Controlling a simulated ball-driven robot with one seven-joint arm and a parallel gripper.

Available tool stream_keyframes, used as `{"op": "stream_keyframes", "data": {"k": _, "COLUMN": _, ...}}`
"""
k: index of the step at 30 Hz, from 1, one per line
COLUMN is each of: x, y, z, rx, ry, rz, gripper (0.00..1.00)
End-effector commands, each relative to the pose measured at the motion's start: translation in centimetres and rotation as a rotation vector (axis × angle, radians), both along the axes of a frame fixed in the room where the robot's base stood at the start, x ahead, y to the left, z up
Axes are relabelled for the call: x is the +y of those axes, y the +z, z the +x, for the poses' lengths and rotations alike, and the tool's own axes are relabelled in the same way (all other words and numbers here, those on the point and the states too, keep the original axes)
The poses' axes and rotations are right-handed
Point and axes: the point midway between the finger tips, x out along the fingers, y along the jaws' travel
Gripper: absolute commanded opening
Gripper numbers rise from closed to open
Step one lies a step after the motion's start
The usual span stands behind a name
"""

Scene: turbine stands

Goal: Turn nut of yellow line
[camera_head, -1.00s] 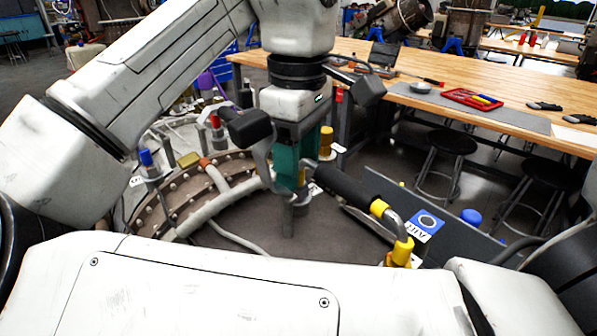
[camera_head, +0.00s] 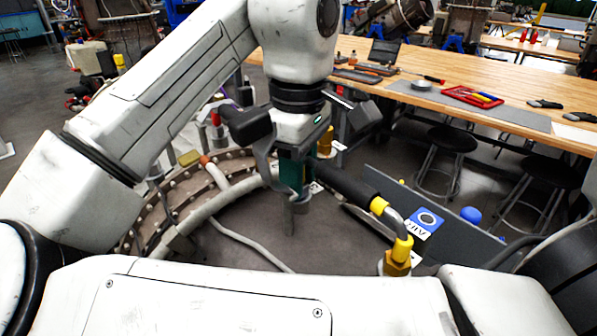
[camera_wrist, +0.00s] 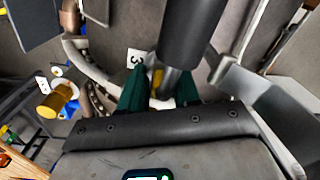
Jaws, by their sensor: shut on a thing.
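The yellow line is a thick black hose (camera_head: 345,183) with yellow bands and a bent grey metal end. Its near end runs down into a yellow nut (camera_head: 397,263) at the lower right of the head view. My gripper (camera_head: 295,187), with green fingers, is at the hose's far end, away from that nut. In the wrist view my gripper (camera_wrist: 158,95) is shut around the line's grey end, where a strip of yellow shows between the fingers. The black hose (camera_wrist: 192,30) also shows there, crossing in front. The exact contact is partly hidden.
A round brown flange (camera_head: 165,205) with bolts and a grey pipe lies left of my gripper. A yellow-capped fitting (camera_head: 325,139) stands just behind it. A blue AIR tag (camera_head: 426,222) is beside the hose. A wooden workbench (camera_head: 450,78) and stools stand beyond.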

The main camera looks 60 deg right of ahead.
Motion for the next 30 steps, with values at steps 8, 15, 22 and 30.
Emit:
{"op": "stream_keyframes", "data": {"k": 8, "x": 0.00, "y": 0.05, "z": 0.00, "rx": 0.000, "ry": -0.003, "rz": 0.000, "gripper": 0.01}}
{"op": "stream_keyframes", "data": {"k": 15, "x": 0.01, "y": 0.23, "z": -0.01, "rx": 0.001, "ry": -0.066, "rz": -0.001, "gripper": 0.01}}
{"op": "stream_keyframes", "data": {"k": 22, "x": 0.01, "y": 0.36, "z": -0.01, "rx": 0.002, "ry": -0.220, "rz": -0.001, "gripper": 0.01}}
{"op": "stream_keyframes", "data": {"k": 30, "x": 0.00, "y": 0.23, "z": 0.03, "rx": 0.001, "ry": -0.433, "rz": -0.001, "gripper": 0.01}}
